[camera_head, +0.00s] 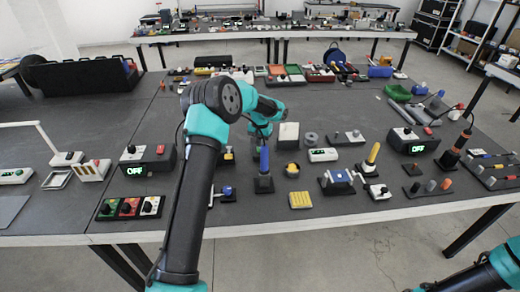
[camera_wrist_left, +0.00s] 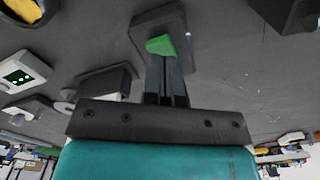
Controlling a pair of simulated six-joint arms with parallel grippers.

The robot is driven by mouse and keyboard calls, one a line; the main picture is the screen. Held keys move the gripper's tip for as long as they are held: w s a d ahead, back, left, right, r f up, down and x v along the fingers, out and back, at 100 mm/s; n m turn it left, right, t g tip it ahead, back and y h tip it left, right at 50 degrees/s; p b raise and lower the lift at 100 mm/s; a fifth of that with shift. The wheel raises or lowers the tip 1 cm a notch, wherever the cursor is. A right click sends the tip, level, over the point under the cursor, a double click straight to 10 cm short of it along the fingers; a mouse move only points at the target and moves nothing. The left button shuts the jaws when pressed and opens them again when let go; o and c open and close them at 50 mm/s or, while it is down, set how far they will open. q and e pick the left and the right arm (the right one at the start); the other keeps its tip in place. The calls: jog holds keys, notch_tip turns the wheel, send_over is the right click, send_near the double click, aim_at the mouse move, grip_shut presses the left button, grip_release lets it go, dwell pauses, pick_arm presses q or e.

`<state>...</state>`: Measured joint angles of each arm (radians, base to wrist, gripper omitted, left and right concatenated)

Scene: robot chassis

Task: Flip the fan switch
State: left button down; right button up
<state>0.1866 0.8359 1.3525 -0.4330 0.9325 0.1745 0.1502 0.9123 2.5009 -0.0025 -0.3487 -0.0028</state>
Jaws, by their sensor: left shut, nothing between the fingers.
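In the left wrist view, a small green piece (camera_wrist_left: 161,45) stands on a dark plate (camera_wrist_left: 150,20), likely the fan switch, though no label is readable. My left gripper (camera_wrist_left: 166,58) is shut and empty, its fingertips right at the green piece. I cannot tell whether they touch it. The fingers hide part of the plate. In the head view my left arm reaches over the table's middle, and its fingers are too small and covered to make out. Only part of my right arm shows at the bottom right corner; its gripper is out of view.
A white box with a green display (camera_head: 323,155) stands right of my left wrist; a blue upright handle (camera_head: 264,160) stands in front. A white panel (camera_head: 288,134) is close by. Two black boxes reading OFF stand at left (camera_head: 148,160) and right (camera_head: 412,140). The table is crowded.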

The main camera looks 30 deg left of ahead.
pick_arm(q)
jog(key=shift+f, duration=1.35)
dwell(1.2)
jog(key=shift+r, duration=0.1)
jog(key=shift+r, duration=3.4)
